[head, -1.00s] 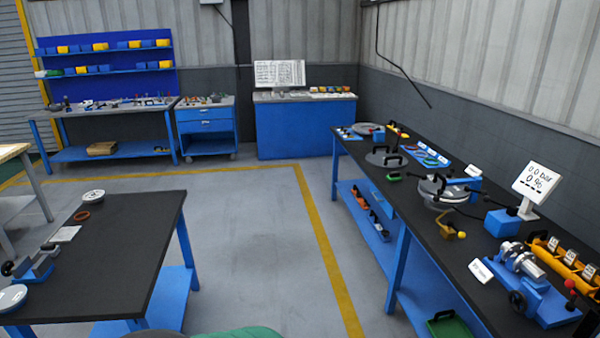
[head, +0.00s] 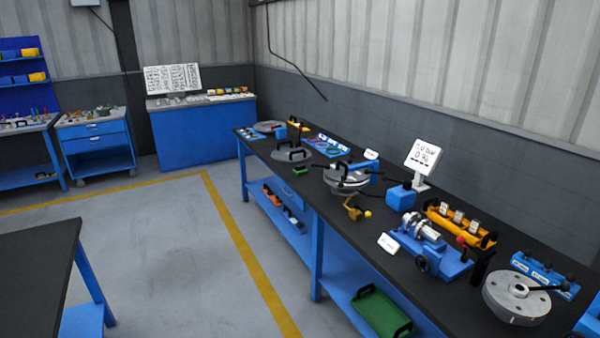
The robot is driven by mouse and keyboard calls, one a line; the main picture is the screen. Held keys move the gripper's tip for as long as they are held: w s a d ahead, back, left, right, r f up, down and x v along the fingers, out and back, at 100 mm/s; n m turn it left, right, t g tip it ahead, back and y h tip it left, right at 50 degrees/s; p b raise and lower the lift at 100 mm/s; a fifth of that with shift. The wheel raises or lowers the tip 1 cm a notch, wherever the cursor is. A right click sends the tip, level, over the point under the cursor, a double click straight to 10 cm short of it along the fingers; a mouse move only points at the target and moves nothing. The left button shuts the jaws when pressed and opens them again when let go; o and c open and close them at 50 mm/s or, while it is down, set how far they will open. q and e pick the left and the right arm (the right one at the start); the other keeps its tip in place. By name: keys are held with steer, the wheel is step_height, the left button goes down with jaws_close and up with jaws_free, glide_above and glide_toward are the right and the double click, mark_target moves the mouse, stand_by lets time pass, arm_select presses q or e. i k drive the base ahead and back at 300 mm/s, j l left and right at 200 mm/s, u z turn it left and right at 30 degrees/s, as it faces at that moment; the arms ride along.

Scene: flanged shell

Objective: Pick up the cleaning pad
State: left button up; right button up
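I cannot pick out the cleaning pad with certainty. A small green item (head: 301,170) lies near the front edge of the long black-topped bench (head: 270,155), beside a grey disc with a black handle (head: 291,155); it is too small to identify. A larger green tray-like item with black handles (head: 383,312) sits on the bench's lower blue shelf. Neither of my grippers shows in the head view.
The bench runs along the right wall. It carries a flanged shell (head: 347,178), a blue fixture with a metal cylinder (head: 430,245), a display (head: 423,158) and a round flange (head: 516,298). Another black-topped table (head: 35,275) stands left. Grey floor (head: 165,255) between them is clear.

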mark_target(301, 169)
steer(key=i+j+u, duration=0.25)
steer(key=i, duration=0.3)
steer(key=i+u, duration=0.25)
steer(key=i, duration=0.35)
steer(key=i+u, duration=0.2)
steer(key=i, duration=1.95)
steer(key=i+z, duration=0.3)
steer(key=z, duration=0.15)
steer(key=i+j+z, duration=0.2)
steer(key=z, duration=0.2)
steer(key=i+j+z, duration=0.3)
steer(key=z, duration=0.15)
steer(key=i+j+z, duration=0.55)
steer(key=z, duration=0.3)
steer(key=i+j+z, duration=0.15)
steer(key=z, duration=0.25)
steer(key=i+j+z, duration=0.1)
steer(key=j+z, duration=0.35)
steer(key=i+j+z, duration=0.1)
steer(key=z, duration=0.3)
steer(key=j+z, duration=0.7)
steer(key=z, duration=0.15)
steer(key=k+j+z, duration=0.15)
steer(key=j, duration=0.2)
steer(key=i, duration=0.05)
